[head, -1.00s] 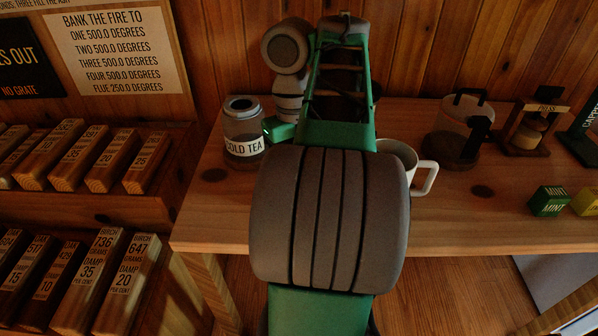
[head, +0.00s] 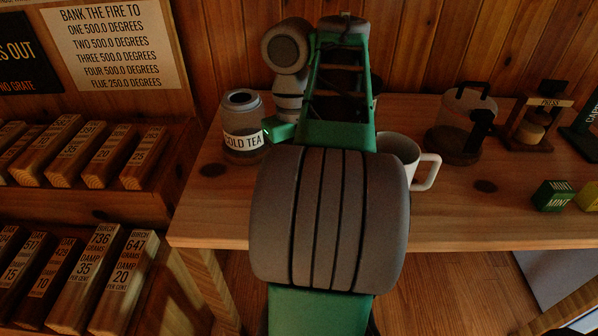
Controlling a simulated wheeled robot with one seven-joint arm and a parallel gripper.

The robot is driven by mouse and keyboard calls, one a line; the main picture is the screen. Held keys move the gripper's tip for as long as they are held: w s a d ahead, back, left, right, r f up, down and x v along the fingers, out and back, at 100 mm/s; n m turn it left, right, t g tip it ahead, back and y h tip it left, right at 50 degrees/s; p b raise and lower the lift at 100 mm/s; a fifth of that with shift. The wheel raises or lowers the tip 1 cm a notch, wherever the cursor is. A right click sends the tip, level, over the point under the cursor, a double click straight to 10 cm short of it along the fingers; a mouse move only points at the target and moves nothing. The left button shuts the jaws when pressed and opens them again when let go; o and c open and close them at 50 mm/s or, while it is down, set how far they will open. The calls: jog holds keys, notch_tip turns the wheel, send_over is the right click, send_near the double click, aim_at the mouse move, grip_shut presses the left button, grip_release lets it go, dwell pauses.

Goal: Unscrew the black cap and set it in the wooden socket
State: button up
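A jar labelled COLD TEA (head: 242,141) stands at the left of the wooden table, with a black ring-shaped cap (head: 239,98) at its top. The cap appears to be on the jar; its thread is not visible. The green part of my gripper (head: 279,129) shows just right of the jar, close to its label. Touching or apart is unclear. My arm hides most of the gripper, so neither its fingertips nor any grip can be made out. I cannot pick out the wooden socket; my arm covers the middle of the table.
A white mug (head: 406,158) stands right of my arm. Further right are a clear press-like jug (head: 464,125), a wooden PRESS stand (head: 537,125) and a green MINT box (head: 553,196). Shelves of labelled wood blocks (head: 103,157) stand left.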

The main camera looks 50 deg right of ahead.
jog(key=shift+f+b, duration=0.3)
jog(key=shift+f, duration=0.1)
jog(key=o, duration=1.7)
jog(key=shift+r, duration=0.1)
jog(key=shift+r, duration=0.1)
jog(key=r+p, duration=0.7)
jog(key=shift+w+d+r+p, duration=0.1)
jog(key=shift+w+r+p, duration=0.25)
jog(key=shift+w+p, duration=0.05)
jog(key=shift+f, duration=0.1)
